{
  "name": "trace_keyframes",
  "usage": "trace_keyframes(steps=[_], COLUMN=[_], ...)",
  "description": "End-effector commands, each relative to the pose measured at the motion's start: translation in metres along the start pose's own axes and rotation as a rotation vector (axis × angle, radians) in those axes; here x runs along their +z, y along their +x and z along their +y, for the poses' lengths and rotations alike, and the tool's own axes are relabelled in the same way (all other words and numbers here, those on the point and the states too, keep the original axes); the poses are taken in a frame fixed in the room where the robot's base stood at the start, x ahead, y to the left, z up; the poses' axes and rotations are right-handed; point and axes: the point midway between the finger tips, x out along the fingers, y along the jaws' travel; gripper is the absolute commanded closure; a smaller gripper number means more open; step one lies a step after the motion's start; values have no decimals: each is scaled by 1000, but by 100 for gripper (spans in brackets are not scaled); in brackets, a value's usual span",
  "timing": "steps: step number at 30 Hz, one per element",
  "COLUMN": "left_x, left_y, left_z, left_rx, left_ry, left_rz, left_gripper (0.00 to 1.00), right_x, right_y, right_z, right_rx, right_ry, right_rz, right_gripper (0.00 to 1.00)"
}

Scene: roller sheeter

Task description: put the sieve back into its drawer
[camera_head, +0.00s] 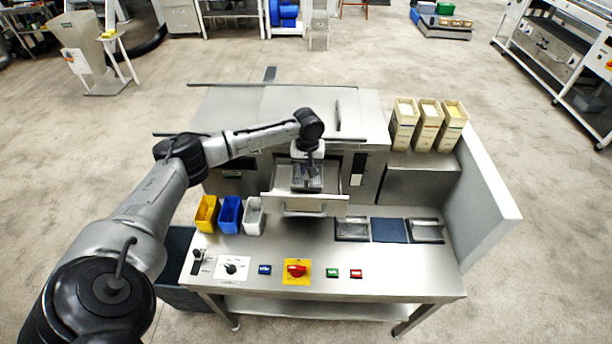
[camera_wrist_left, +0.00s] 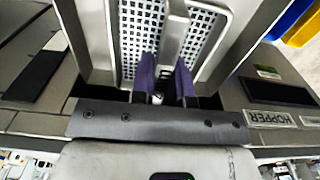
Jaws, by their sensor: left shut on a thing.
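The sieve is a metal tray with a perforated plate and a bar handle; it shows close up in the left wrist view (camera_wrist_left: 203,28). My left gripper (camera_wrist_left: 165,72) has its purple fingers shut on the handle (camera_wrist_left: 176,32). In the head view my left gripper (camera_head: 308,172) points down over the pulled-out drawer (camera_head: 304,206) in the front of the machine. The sieve (camera_head: 306,188) is within the drawer's outline there; whether it rests on the drawer's floor I cannot tell. My right gripper is not in view.
Yellow, blue and white bins (camera_head: 230,214) stand left of the drawer on the bench. Shallow trays (camera_head: 390,230) lie to the right. Several switches, with a red knob (camera_head: 297,269), line the front. Tall cream containers (camera_head: 428,125) stand at the back right beside a side panel (camera_head: 482,205).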

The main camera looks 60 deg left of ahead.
Motion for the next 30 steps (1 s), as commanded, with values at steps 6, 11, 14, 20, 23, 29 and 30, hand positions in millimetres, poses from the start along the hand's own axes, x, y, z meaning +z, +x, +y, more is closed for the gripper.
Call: trace_keyframes(steps=[6,11,14,20,23,29,30], left_x=[-4,-3,-4,-4,-4,-3,-3], left_y=[5,19,33,43,43,46,46], left_z=[-5,-4,-5,-5,-4,-4,-4], left_rx=[1,-1,-1,0,0,-1,-1], left_ry=[0,0,-1,0,1,1,1], left_rz=[1,-1,0,2,2,1,1], left_gripper=[100,100,100,100,100,100,81], right_x=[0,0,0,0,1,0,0], right_y=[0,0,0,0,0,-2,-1], right_z=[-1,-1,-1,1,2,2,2], right_rx=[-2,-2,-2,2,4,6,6], right_ry=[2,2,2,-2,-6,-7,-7], right_rz=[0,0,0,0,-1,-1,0], right_gripper=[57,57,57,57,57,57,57])
